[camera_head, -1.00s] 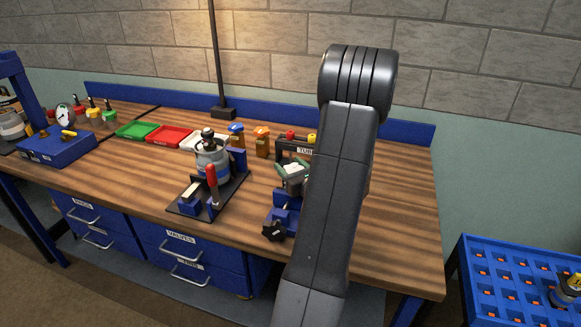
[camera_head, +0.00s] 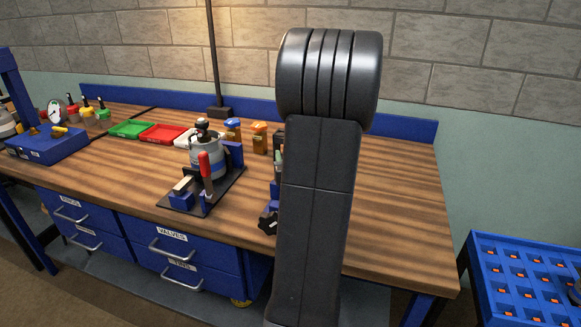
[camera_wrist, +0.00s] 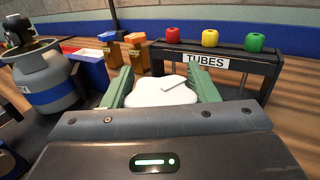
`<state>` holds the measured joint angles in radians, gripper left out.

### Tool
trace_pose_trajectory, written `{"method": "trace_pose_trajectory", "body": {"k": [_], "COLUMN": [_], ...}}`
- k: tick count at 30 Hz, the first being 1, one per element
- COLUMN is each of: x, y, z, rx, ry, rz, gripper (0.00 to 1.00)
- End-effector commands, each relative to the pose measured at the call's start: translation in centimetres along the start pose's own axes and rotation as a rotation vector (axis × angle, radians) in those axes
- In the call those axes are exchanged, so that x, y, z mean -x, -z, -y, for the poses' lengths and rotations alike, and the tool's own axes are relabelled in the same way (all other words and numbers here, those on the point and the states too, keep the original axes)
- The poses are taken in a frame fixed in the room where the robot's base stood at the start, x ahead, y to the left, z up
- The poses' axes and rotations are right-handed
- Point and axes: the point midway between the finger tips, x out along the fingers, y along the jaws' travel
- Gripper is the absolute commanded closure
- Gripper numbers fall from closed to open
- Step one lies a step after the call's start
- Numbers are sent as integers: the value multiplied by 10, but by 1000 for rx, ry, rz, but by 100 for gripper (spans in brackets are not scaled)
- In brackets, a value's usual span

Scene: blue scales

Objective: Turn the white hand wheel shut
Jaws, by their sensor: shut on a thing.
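The white hand wheel (camera_wrist: 160,92) lies between the two green fingers of my gripper (camera_wrist: 162,86) in the wrist view. It has a pale raised bar or spoke on top. The fingers are closed on it from its left and right sides. Its lower part is hidden behind my gripper body.
Behind the wheel is a black rack labelled TUBES (camera_wrist: 207,61) with red, yellow and green caps. The bench's right side is clear.

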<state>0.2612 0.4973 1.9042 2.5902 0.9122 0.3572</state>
Motion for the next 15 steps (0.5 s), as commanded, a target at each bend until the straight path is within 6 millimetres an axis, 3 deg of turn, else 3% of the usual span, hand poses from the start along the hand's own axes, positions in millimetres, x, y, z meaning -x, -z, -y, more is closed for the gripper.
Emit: {"method": "trace_pose_trajectory", "body": {"k": [15], "x": [0], "y": [5], "z": [2], "rx": [0], "ry": [146], "rz": [2], "gripper": [69]}}
